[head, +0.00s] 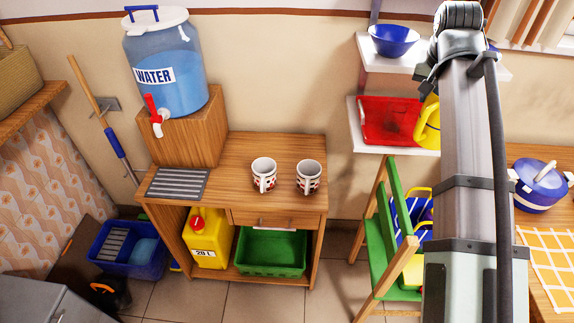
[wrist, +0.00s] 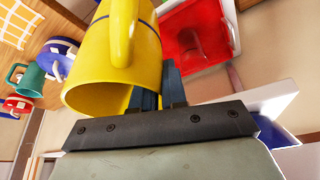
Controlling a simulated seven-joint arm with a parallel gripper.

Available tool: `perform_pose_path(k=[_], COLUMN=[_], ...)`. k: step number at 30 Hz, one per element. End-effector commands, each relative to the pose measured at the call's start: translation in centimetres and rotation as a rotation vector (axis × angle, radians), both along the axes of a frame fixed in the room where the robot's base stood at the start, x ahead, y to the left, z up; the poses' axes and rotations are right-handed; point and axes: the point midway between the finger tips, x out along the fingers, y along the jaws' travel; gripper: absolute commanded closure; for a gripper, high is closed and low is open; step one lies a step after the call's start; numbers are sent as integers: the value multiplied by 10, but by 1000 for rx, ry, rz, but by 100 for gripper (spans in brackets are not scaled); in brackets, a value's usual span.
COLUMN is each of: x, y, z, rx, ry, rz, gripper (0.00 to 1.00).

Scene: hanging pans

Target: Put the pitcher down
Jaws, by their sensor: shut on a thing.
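The yellow pitcher (wrist: 92,62) fills the upper left of the wrist view, its handle and round open rim showing. My gripper (wrist: 160,88) is shut on the pitcher, its blue-grey fingers at the pitcher's side wall. In the head view, part of the pitcher (head: 428,125) shows beside my arm, in front of the right end of the lower white shelf. My arm hides the rest of it and the gripper there. I cannot tell whether the pitcher touches the shelf.
A red tray (head: 388,121) lies on the lower white shelf (head: 362,145). A blue bowl (head: 394,40) sits on the shelf above. At right, a table (head: 548,300) holds a blue pot (head: 541,188) and a checkered cloth (head: 553,262).

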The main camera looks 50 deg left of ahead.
Motion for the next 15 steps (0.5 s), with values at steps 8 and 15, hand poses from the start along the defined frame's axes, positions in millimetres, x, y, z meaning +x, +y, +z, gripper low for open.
perform_pose_path(k=[8, 15], x=[-52, -104], y=[90, 165], z=[30, 52], rx=[0, -1], ry=[-1, 0], rz=[156, 302], gripper=[100, 100])
